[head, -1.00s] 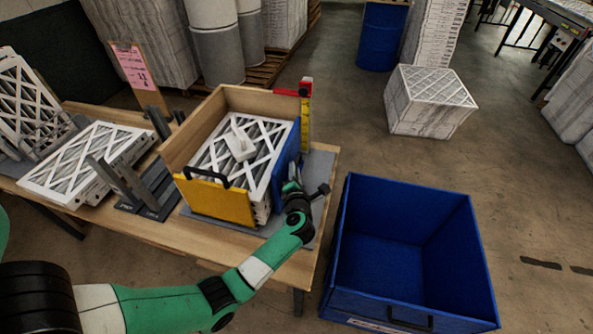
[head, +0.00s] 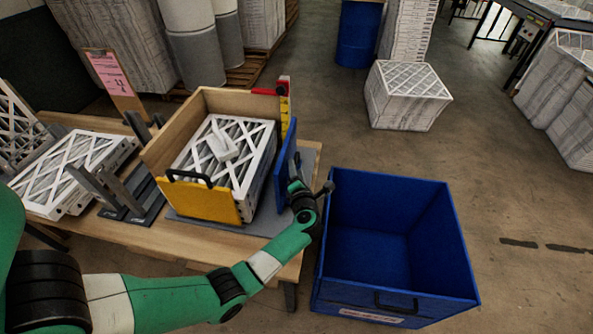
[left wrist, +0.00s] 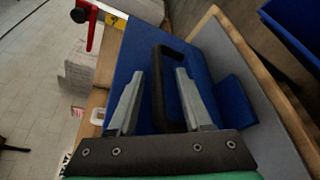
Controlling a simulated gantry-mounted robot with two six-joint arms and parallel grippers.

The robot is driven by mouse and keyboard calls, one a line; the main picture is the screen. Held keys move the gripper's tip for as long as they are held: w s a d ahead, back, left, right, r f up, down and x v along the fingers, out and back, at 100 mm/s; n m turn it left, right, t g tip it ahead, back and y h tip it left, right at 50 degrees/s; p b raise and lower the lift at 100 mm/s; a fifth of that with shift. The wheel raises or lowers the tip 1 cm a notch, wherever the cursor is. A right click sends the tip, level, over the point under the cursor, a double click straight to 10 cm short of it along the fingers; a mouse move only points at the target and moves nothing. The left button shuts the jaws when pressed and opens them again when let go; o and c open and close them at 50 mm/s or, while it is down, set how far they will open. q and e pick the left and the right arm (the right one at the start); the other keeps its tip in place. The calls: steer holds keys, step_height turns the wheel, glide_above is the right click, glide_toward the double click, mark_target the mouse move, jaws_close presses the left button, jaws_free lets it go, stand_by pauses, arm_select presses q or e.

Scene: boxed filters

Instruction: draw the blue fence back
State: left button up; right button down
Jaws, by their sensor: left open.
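The blue fence (head: 286,166) is an upright panel along the right side of the wooden box holding a stack of white filters (head: 225,160). A narrow gap shows between the fence and the filters. In the left wrist view the fence's blue face (left wrist: 137,55) carries a black loop handle (left wrist: 158,90). My left gripper (head: 294,187) is at the outer face of the fence. Its two grey fingers (left wrist: 160,75) are apart, one on each side of the handle's near bar; whether they touch it is unclear. My right gripper is out of view.
A yellow panel (head: 203,200) with a black handle closes the box front. A red and yellow post (head: 284,98) stands at its back right corner. A large blue bin (head: 400,292) stands right of the table. Grey racks (head: 110,190) and another filter (head: 70,172) lie left.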

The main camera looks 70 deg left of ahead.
arm_select(q)
steer(key=shift+d+r, duration=0.15)
steer(key=shift+d, duration=0.2)
steer(key=p+v, duration=0.2)
steer(key=v, duration=0.8)
steer(key=shift+s+d+p, duration=0.2)
steer(key=shift+d+p, duration=0.2)
